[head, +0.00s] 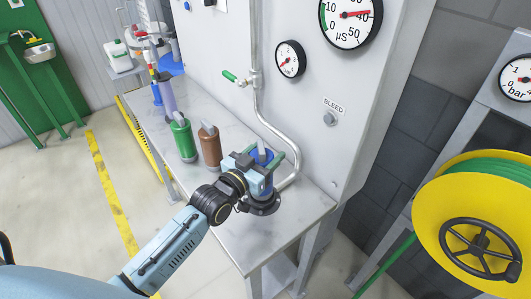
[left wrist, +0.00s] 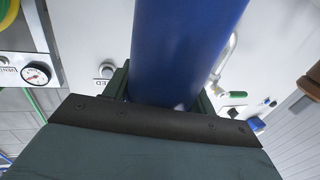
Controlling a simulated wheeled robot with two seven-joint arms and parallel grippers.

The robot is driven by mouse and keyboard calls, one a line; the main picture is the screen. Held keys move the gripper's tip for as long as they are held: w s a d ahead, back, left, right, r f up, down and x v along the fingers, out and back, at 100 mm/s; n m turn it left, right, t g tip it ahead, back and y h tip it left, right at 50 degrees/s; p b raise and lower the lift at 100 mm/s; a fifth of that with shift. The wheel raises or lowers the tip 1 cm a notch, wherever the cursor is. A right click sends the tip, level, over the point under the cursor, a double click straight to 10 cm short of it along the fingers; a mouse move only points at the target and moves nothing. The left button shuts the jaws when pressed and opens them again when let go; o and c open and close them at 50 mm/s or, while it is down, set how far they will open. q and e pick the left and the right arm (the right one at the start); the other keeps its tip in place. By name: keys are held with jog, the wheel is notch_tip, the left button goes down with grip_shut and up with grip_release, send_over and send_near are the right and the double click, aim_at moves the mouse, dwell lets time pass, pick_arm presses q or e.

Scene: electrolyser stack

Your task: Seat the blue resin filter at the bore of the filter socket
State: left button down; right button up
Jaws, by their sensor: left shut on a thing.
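The blue resin filter (head: 261,186) is upright between the fingers of my left gripper (head: 262,162), near the front end of the bench. My left gripper is shut on it. The black filter socket (head: 265,208) is directly below, its flange showing around the filter's lower end. I cannot tell whether the filter's bottom is in the bore or just above it. In the left wrist view the filter (left wrist: 185,45) is a large blue cylinder between the green fingers; its lower end and the socket are hidden. My right gripper is not in view.
A brown filter (head: 210,148) and a green filter (head: 182,139) stand on the grey bench (head: 250,234) to the left. A bent pipe (head: 291,150) runs down the panel close behind my gripper. A yellow hose reel (head: 470,220) is at right.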

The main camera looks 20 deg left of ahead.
pick_arm(q)
jog(key=shift+f+b, duration=1.2)
jog(key=shift+f, duration=0.6)
jog(key=c, duration=0.5)
grip_release()
jog(key=shift+o, duration=0.4)
jog(key=shift+f, duration=0.15)
jog(key=v, duration=1.3)
jog(key=shift+s, duration=0.2)
